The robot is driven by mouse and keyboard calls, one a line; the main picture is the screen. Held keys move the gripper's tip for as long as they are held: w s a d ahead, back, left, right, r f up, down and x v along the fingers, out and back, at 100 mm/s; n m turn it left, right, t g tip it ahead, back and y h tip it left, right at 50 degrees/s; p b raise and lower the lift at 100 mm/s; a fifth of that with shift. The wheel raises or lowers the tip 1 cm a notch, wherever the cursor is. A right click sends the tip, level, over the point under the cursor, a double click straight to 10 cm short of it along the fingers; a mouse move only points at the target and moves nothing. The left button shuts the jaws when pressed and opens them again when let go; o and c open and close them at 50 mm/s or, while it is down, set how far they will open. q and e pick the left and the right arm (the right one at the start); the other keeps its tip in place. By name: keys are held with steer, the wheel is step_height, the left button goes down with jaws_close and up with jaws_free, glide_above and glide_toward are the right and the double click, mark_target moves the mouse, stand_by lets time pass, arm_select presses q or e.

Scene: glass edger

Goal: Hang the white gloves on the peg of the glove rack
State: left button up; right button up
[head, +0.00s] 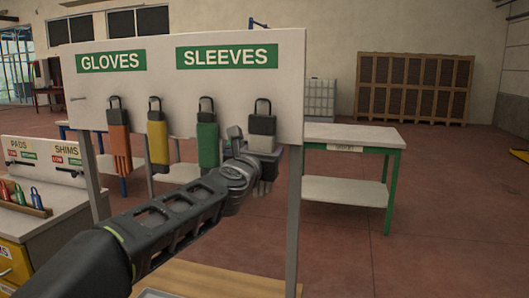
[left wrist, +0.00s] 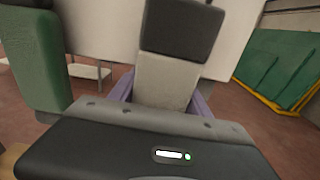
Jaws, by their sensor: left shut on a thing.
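The white gloves (head: 262,144), with a dark grey cuff and black loop, are upright against the right part of the glove rack board (head: 230,85), below the SLEEVES sign. Their loop is up at the board; I cannot tell whether a peg is through it. My left gripper (head: 256,158) is shut on their white part below the cuff. In the left wrist view the gloves (left wrist: 165,82) stand between the two fingers (left wrist: 162,100). A bare peg (head: 78,99) sticks out at the board's left, below the GLOVES sign. My right gripper is not in view.
Orange (head: 118,138), yellow (head: 157,140) and green (head: 207,143) items hang in a row left of the white gloves, the green one close to my gripper. A bench (head: 352,136) stands behind at right. A PADS and SHIMS station (head: 45,165) is at left.

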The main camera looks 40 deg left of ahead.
mark_target(259, 149)
arm_select(q)
steer(key=shift+r+p, duration=0.55)
steer(key=shift+r, duration=0.05)
steer(key=shift+r, duration=0.15)
steer(key=shift+s, duration=0.2)
steer(key=shift+v, duration=2.15)
steer(key=v, duration=0.2)
steer(key=shift+s+d+f, duration=0.2)
steer(key=shift+s+d, duration=0.05)
steer(key=shift+s, duration=0.1)
